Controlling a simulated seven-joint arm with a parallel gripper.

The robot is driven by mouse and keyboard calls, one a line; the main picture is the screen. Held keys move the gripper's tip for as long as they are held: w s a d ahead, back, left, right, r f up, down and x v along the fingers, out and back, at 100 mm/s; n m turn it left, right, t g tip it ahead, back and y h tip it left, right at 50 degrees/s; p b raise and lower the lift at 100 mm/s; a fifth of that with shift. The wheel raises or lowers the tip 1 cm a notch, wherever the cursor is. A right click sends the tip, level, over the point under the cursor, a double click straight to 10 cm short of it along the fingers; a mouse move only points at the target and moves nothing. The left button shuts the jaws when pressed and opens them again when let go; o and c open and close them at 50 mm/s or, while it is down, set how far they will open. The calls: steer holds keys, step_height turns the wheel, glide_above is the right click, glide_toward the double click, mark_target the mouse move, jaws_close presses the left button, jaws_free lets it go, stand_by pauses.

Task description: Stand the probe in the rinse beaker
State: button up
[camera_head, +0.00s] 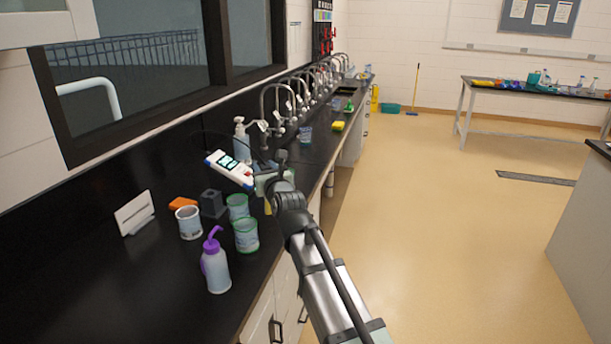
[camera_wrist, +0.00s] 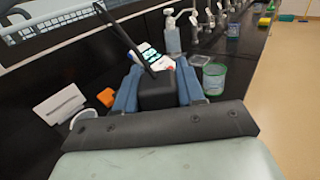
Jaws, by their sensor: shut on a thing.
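My gripper (camera_head: 264,180) is above the black counter. In the wrist view its blue fingers (camera_wrist: 157,92) are shut on a dark block-like body, which I take to be the probe (camera_wrist: 156,92). A black rod or cable rises from it to the upper left; its lower end is hidden. A white meter with a lit screen (camera_head: 230,168) is just beyond the fingers, also in the wrist view (camera_wrist: 155,60). Two green-rimmed beakers, far (camera_head: 237,207) and near (camera_head: 245,236), and a white-rimmed beaker (camera_head: 188,222) stand left of the arm. I cannot tell which is the rinse beaker.
A purple-topped wash bottle (camera_head: 215,265) stands at the front. A black block (camera_head: 212,204), orange sponge (camera_head: 183,203) and white card (camera_head: 134,213) are near the beakers. A soap bottle (camera_head: 241,140) and several taps (camera_head: 277,105) line the back. Counter at the lower left is clear.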

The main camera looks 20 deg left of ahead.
steer(key=s+a+r+n+g+y, duration=0.2)
steer(key=a+g, duration=0.1)
steer(key=a, duration=0.9)
steer(key=s+a+r+n+g+y, duration=0.2)
steer(key=a+r, duration=0.1)
steer(key=a, duration=0.9)
steer(key=shift+s+a+f+n+g+y, duration=0.25)
steer(key=shift+s+f+n+g, duration=0.1)
steer(key=shift+f, duration=0.5)
steer(key=shift+s+a+f+n+g+y, duration=0.15)
steer(key=shift+s+a+f+n+g, duration=0.2)
steer(key=shift+f, duration=0.45)
steer(key=shift+s+a+f+n+g+y, duration=0.2)
steer(key=shift+s+f+g, duration=0.2)
steer(key=shift+f, duration=0.7)
steer(key=shift+f, duration=0.55)
